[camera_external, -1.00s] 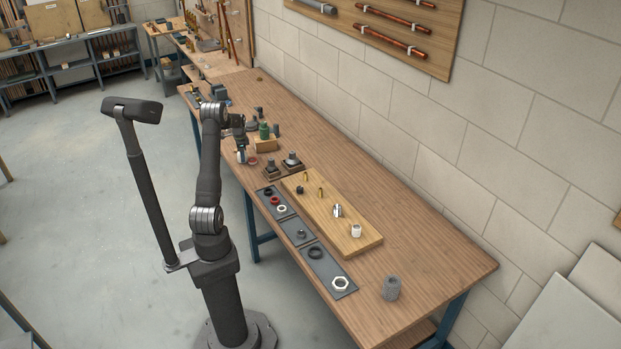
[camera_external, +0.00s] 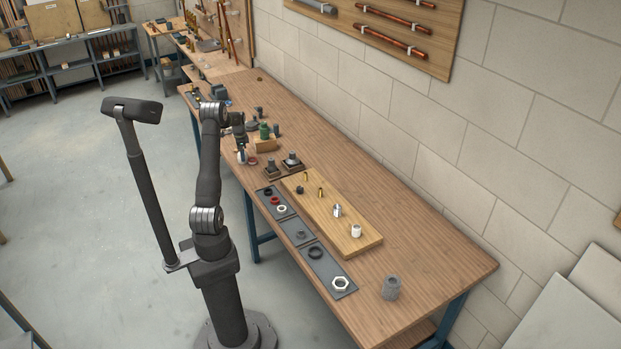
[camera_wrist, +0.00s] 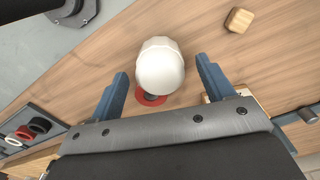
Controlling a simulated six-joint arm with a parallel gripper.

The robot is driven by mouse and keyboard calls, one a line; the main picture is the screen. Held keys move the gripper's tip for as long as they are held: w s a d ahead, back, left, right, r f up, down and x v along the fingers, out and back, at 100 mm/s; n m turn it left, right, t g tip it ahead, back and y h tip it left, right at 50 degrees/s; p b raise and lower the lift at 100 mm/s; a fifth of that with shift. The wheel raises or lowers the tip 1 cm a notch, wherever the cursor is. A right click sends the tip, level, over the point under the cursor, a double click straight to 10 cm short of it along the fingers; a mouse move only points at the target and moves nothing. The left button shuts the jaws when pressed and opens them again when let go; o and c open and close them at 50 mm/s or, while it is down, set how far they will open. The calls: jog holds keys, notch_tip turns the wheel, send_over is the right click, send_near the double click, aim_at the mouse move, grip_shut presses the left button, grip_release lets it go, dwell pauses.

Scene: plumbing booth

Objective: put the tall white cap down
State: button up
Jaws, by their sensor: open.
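The tall white cap (camera_wrist: 160,68) stands between the two blue fingers of my gripper (camera_wrist: 162,72) in the wrist view. The fingers are open, with a clear gap on each side of the cap. In the external view the white cap (camera_external: 241,158) shows small below my gripper (camera_external: 241,148), near the table's front edge. The cap appears to be on the wooden table; its base is hidden from above in the wrist view.
A red ring (camera_wrist: 152,98) lies close beside the cap, partly covered by it in the wrist view. A small wooden block (camera_wrist: 239,20) lies at upper right. A dark tray (camera_wrist: 30,130) with rings is at left. A long wooden board (camera_external: 365,242) holds several fittings.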

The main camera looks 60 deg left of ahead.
jog(key=shift+o, duration=0.3)
notch_tip(320, 180, up, 11)
jog(key=shift+f, duration=0.2)
